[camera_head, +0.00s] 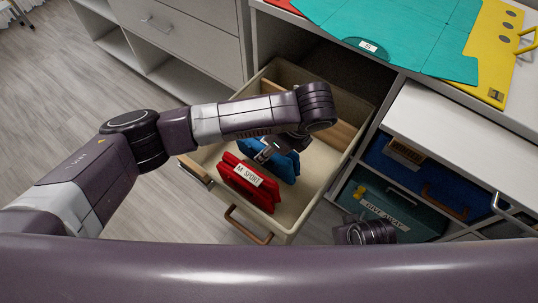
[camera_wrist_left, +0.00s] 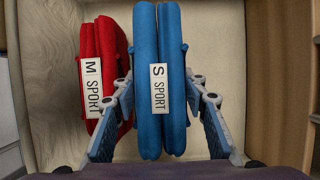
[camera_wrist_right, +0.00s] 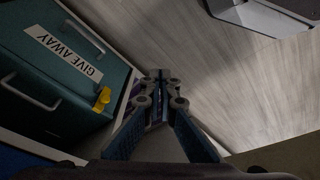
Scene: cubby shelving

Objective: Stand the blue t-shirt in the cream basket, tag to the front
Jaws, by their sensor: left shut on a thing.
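The blue t-shirt (camera_head: 287,166) is folded and upright inside the cream basket (camera_head: 318,190). In the left wrist view the blue t-shirt (camera_wrist_left: 146,60) has a white tag (camera_wrist_left: 160,90) reading "S SPORT" on its upper edge. My left gripper (camera_head: 268,152) reaches down into the basket and is shut on the blue t-shirt, one finger on each side in the left wrist view (camera_wrist_left: 160,100). Whether the shirt touches the basket floor is hidden. My right gripper (camera_wrist_right: 160,82) is empty, its fingertips together, near the teal drawer.
A red folded t-shirt (camera_head: 248,183), tagged "M SPORT", stands beside the blue one, nearer the basket's front handle (camera_head: 248,226). A teal "GIVE AWAY" bin (camera_head: 390,207) and a blue bin (camera_head: 415,170) sit at right.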

